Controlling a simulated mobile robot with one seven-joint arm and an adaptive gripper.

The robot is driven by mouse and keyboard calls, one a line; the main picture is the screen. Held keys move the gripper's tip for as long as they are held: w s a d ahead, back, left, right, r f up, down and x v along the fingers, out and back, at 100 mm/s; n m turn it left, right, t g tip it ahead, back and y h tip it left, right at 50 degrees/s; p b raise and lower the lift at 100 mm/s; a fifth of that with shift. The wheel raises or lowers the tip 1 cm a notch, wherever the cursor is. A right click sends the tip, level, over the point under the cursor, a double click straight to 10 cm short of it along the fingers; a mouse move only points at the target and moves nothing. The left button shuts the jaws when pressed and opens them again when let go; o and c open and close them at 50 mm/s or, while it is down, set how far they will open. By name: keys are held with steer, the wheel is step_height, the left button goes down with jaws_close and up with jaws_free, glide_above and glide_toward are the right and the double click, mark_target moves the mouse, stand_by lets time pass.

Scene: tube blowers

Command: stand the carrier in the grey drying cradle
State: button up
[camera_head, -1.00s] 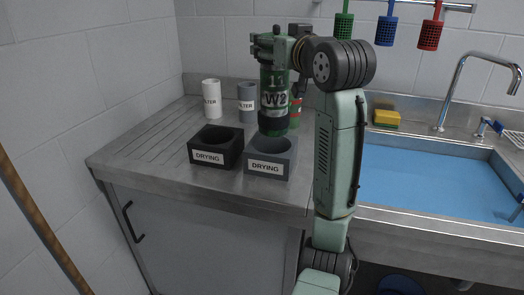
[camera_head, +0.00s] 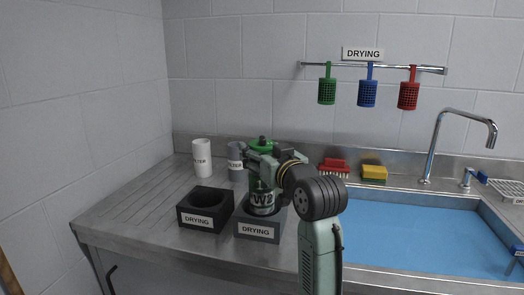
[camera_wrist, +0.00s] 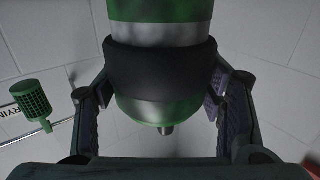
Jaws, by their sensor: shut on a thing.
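The carrier (camera_head: 262,198) is a green cylinder marked W2, and it stands upright in the head view. Its lower end is at the opening of the grey drying cradle (camera_head: 258,231); I cannot tell how deep it sits, since the cradle's front wall hides the bottom. My gripper (camera_head: 262,160) is shut around the carrier's upper part, below its green top. In the wrist view the carrier's black band (camera_wrist: 160,70) lies between the two fingers, with a rounded green end and small nozzle beyond it.
A black drying cradle (camera_head: 205,208), empty, stands just left of the grey one. A white filter (camera_head: 202,158) and a grey filter (camera_head: 236,160) stand behind. Red brush (camera_head: 334,167) and yellow sponge (camera_head: 374,172) lie behind the blue sink (camera_head: 410,235). Coloured baskets hang from a wall rail.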

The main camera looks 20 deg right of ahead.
steer(key=o, duration=1.3)
steer(key=shift+f, duration=0.15)
steer(key=o, duration=0.5)
steer(key=shift+r, duration=0.3)
steer(key=s+b, duration=0.1)
steer(key=s, duration=0.3)
steer(key=s+b, duration=0.1)
steer(key=s, duration=0.3)
steer(key=s+b, duration=0.1)
steer(key=s, duration=0.3)
steer(key=shift+d, duration=0.35)
